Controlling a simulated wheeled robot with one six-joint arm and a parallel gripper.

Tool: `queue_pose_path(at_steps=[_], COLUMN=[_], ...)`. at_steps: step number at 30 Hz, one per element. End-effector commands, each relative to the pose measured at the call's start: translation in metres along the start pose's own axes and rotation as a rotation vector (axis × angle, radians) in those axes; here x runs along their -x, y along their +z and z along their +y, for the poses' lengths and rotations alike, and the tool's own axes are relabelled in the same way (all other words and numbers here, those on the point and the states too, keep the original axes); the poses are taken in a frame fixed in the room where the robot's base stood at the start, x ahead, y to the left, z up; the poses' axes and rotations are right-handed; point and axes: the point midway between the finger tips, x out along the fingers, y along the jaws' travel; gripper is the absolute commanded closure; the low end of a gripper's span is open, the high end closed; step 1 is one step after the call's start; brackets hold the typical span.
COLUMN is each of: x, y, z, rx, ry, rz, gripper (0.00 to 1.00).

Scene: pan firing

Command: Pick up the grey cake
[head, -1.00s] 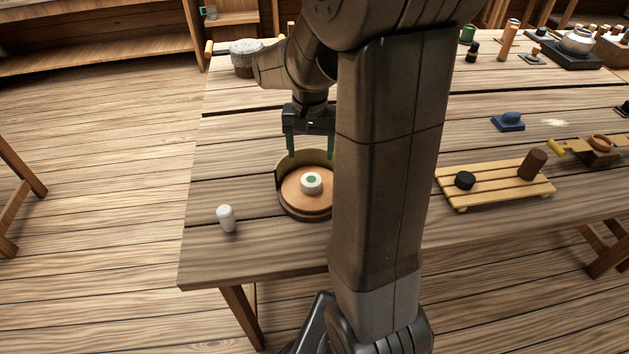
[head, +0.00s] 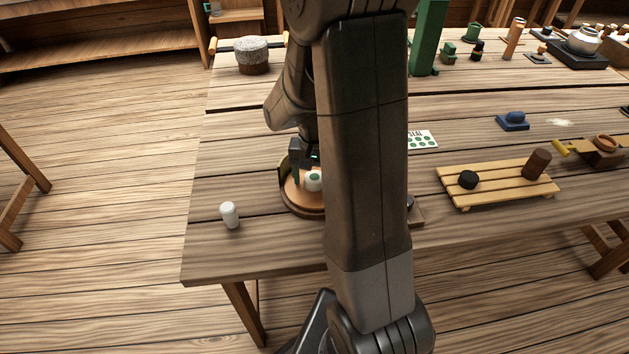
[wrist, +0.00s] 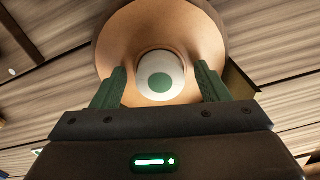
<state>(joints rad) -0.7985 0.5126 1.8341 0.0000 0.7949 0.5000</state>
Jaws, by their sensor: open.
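The grey cake (head: 313,181) is a small, pale round piece with a green dot on top. It sits on a round orange-brown disc (wrist: 112,48) with a darker raised rim behind it. In the wrist view the cake (wrist: 160,76) lies midway between my fingers. My gripper (wrist: 161,72) is open, with one green finger on each side of the cake and a visible gap at both sides. In the head view my gripper (head: 306,173) is low over the disc, close to the cake. My arm hides the right part of the disc.
A white cylinder (head: 229,214) stands left of the disc. A slatted wooden rack (head: 498,186) with a black piece and a brown piece is to the right. A dotted card (head: 423,139) lies behind my arm. The table's left front is otherwise clear.

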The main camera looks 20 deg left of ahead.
Motion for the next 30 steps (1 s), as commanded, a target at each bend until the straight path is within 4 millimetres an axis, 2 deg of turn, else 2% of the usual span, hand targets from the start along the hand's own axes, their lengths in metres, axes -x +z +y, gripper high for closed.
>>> queue_pose_path(at_steps=[1,8,15,19,30], x=[0.000,0.000,0.001,0.010,0.079], y=[0.000,0.000,0.000,-0.001,-0.001], z=[0.000,0.000,0.000,-0.001,0.000], rx=[0.000,0.000,0.000,0.000,0.000], ry=[0.000,0.000,0.000,-0.002,-0.002], rz=[0.000,0.000,0.001,0.004,0.004], gripper=[0.35,0.81,0.81,0.81,0.81])
